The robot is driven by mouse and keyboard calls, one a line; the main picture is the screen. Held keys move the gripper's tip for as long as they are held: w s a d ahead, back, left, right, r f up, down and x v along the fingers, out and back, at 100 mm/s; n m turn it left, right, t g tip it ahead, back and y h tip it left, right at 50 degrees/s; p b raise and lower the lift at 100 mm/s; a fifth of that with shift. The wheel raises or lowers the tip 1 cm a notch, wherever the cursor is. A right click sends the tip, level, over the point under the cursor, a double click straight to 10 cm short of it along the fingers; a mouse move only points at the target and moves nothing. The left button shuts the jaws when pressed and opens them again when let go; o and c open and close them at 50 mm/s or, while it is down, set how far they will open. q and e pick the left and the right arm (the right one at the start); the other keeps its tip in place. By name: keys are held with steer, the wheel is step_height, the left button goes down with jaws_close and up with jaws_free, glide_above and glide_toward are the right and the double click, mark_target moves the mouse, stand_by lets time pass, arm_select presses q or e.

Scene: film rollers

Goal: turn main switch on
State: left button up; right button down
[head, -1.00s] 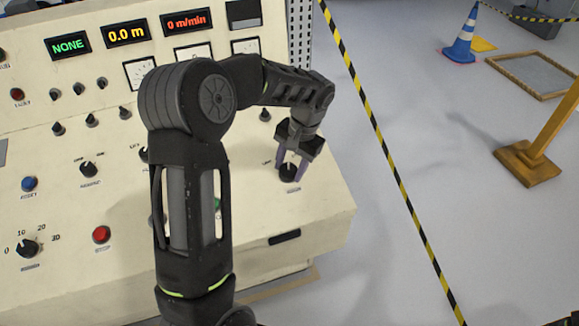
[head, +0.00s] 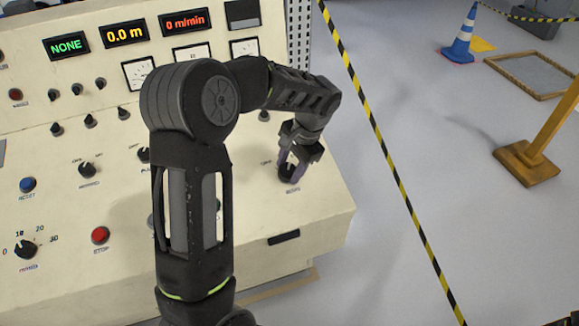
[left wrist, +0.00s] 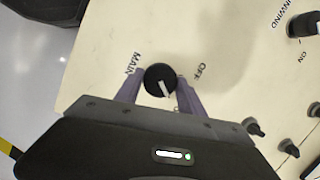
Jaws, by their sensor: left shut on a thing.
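The main switch (head: 287,171) is a black rotary knob near the right end of the cream control panel (head: 325,205). In the left wrist view the main switch (left wrist: 158,78) shows a white pointer line aimed to the lower right, away from the printed OFF at its upper right. The word MAIN is printed on its left. My left gripper (head: 292,165) is shut on the knob, one purple finger on each side, as the left wrist view also shows (left wrist: 159,93). Any marking under the gripper body is hidden. My right gripper is not in view.
Other knobs, a red stop button (head: 101,235) and a blue reset button (head: 27,185) are on the panel. The unwind knob (left wrist: 303,24) is near the main switch. Floor beyond the yellow-black tape (head: 385,150) is open, with a blue cone (head: 462,42) and yellow post (head: 535,160).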

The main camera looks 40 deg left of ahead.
arm_select(q)
steer(key=o, duration=1.4)
steer(key=shift+c, duration=0.2)
steer(key=b+v, duration=0.1)
steer(key=v, duration=0.7)
steer(key=shift+f, duration=0.1)
